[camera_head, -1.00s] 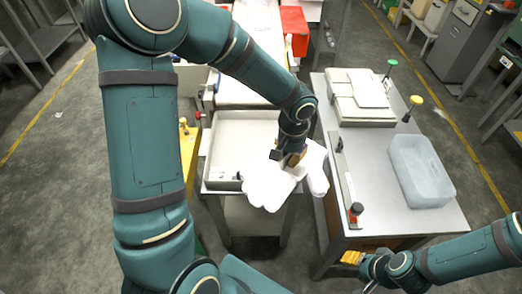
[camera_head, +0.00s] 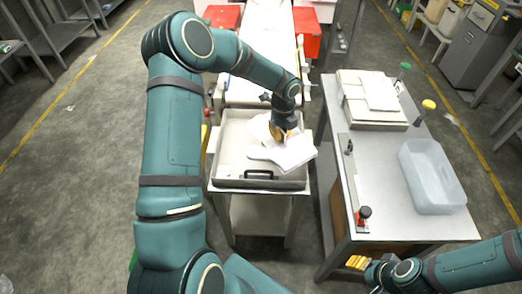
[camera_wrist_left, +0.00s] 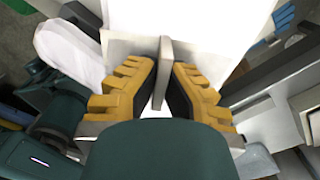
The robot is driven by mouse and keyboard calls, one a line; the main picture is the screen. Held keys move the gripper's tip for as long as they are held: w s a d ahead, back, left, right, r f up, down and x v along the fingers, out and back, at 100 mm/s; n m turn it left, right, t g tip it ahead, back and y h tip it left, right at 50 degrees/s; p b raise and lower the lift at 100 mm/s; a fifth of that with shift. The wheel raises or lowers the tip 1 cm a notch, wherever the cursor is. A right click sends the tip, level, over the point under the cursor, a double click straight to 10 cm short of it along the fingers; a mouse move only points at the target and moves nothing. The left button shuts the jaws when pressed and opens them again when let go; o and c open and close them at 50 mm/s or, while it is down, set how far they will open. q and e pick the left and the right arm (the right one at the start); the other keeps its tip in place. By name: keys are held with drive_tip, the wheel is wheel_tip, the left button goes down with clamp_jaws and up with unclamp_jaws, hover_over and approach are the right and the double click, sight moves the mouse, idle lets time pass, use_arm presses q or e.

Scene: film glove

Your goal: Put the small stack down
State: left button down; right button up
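The small stack (camera_head: 293,153) is white and flat, with one rounded lobe and straighter edges at the right. My left gripper (camera_head: 280,137) is above the grey tray and holds the stack tilted over it. In the left wrist view, the yellow-padded fingers of the left gripper (camera_wrist_left: 166,72) close on a thin upright edge, and white sheet shows beyond them. A white rounded lobe (camera_wrist_left: 70,50) shows at the left there. Whether the stack touches the tray is unclear.
The grey tray (camera_head: 225,172) with a black handle stands on a cart. To its right, a metal table (camera_head: 385,200) bears a clear plastic bin (camera_head: 432,175) and a pale block (camera_head: 372,100) with sheets on it. A white conveyor (camera_head: 265,50) runs behind, beside red boxes.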

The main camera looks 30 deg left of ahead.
use_arm(q)
drive_tip(key=a+f+m, duration=0.1)
drive_tip(key=m, duration=0.1)
drive_tip(key=w+a+f+m, duration=0.1)
drive_tip(key=a+m, duration=0.1)
drive_tip(key=w+a+f+m, duration=0.1)
drive_tip(key=a+m, duration=0.1)
drive_tip(key=m, duration=0.1)
drive_tip(key=shift+f, duration=0.15)
wheel_tip(320, 180, down, 10)
drive_tip(key=shift+a+b, duration=0.1)
drive_tip(key=shift+b, duration=1.15)
drive_tip(key=shift+f, duration=0.15)
drive_tip(key=c, duration=1.1)
unclamp_jaws()
drive_tip(key=shift+c, duration=0.2)
